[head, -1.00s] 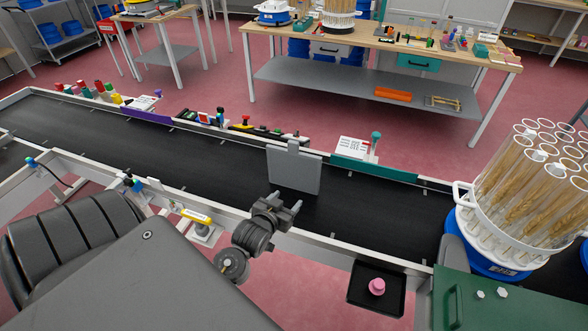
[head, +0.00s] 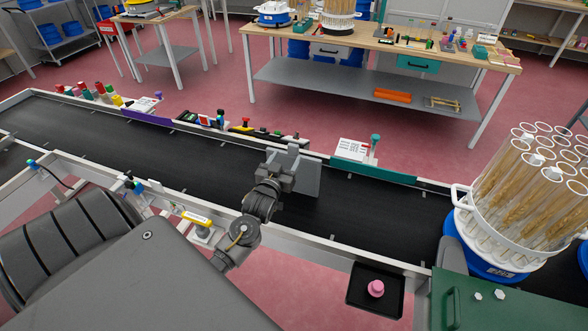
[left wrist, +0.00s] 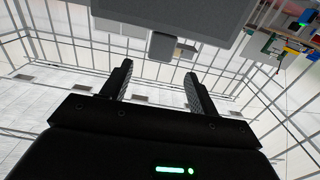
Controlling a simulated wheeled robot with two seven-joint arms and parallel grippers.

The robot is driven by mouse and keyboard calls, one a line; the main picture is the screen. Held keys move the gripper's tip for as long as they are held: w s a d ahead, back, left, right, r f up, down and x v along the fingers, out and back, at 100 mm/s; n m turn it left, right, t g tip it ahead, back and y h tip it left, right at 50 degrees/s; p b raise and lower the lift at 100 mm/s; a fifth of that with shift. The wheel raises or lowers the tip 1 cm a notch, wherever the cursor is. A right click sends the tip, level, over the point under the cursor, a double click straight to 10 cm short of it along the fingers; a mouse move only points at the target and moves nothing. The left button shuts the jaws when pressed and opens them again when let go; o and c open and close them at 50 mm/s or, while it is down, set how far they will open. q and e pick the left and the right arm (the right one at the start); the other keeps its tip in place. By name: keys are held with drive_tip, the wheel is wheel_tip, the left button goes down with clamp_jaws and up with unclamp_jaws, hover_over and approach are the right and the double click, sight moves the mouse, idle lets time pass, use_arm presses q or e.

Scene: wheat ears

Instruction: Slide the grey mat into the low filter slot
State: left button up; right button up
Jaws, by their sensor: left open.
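The grey mat (head: 305,174) is a flat upright panel with a small tab on its upper edge, standing on the black conveyor belt. In the left wrist view the mat (left wrist: 205,15) fills the top middle, and its tab (left wrist: 162,46) lies just beyond the fingertips, roughly between them. My left gripper (head: 282,160) is open at the near left side of the mat and overlaps it in the head view. Its two fingers also show apart and empty in the left wrist view (left wrist: 158,72). I cannot make out the low filter slot. My right gripper is not in view.
The conveyor belt (head: 385,203) is clear on both sides of the mat. A blue-based rack (head: 478,222) of glass tubes with wheat ears stands at the right. Small items line the far rail.

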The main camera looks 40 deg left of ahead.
sight(292, 147)
use_arm(q)
drive_tip(key=shift+w+a+r+p, duration=0.1)
drive_tip(key=shift+w+r+p, duration=0.1)
drive_tip(key=shift+w+p, duration=0.2)
drive_tip(key=p+x, duration=0.1)
drive_tip(key=x, duration=0.3)
drive_tip(key=shift+w+f, duration=0.2)
drive_tip(key=shift+s, duration=0.1)
clamp_jaws()
